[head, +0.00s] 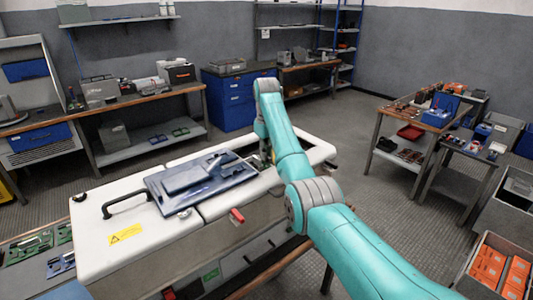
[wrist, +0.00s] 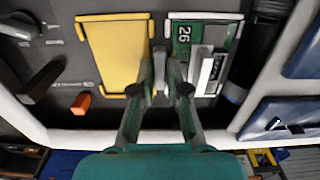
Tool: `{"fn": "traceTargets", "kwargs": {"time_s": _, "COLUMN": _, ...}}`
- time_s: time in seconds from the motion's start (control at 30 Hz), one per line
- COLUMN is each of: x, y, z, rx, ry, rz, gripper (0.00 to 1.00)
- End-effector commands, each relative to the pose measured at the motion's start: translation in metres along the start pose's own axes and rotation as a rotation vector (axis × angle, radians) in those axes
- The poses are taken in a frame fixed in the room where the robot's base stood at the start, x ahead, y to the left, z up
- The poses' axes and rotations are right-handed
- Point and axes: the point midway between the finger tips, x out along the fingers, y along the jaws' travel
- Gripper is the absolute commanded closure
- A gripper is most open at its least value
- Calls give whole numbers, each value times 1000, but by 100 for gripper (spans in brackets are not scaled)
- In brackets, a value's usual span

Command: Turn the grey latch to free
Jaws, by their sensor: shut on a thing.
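My gripper (wrist: 160,82) reaches into the cabinet in the wrist view, its two fingers close together on either side of a narrow grey piece, which looks like the grey latch (wrist: 160,58). The latch lies between a yellow panel (wrist: 115,52) on the left and a green board marked 26 (wrist: 182,42) on the right. The fingers partly cover it, so its exact angle is hard to tell. In the head view my arm reaches down to the far right part of the white cabinet (head: 105,240), and the fingertips and the latch are hidden there.
A thick black cylinder (wrist: 236,85) stands right of the green board. In the head view a blue-grey cover (head: 200,180) lies on the cabinet top near a black handle (head: 125,202).

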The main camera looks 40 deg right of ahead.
Motion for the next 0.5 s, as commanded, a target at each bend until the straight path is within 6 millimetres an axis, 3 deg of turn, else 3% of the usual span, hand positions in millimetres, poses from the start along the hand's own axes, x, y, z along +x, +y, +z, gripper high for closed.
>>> {"fn": "traceTargets", "kwargs": {"time_s": 0.03, "x": 0, "y": 0, "z": 0, "rx": -1, "ry": 0, "rz": 0, "gripper": 100}}
{"fn": "traceTargets", "kwargs": {"time_s": 0.07, "x": 0, "y": 0, "z": 0, "rx": -1, "ry": 0, "rz": 0, "gripper": 81}}
{"fn": "traceTargets", "kwargs": {"time_s": 0.13, "x": 0, "y": 0, "z": 0, "rx": -1, "ry": 0, "rz": 0, "gripper": 64}}
{"fn": "traceTargets", "kwargs": {"time_s": 0.5, "x": 0, "y": 0, "z": 0, "rx": 12, "ry": 0, "rz": 0, "gripper": 61}}
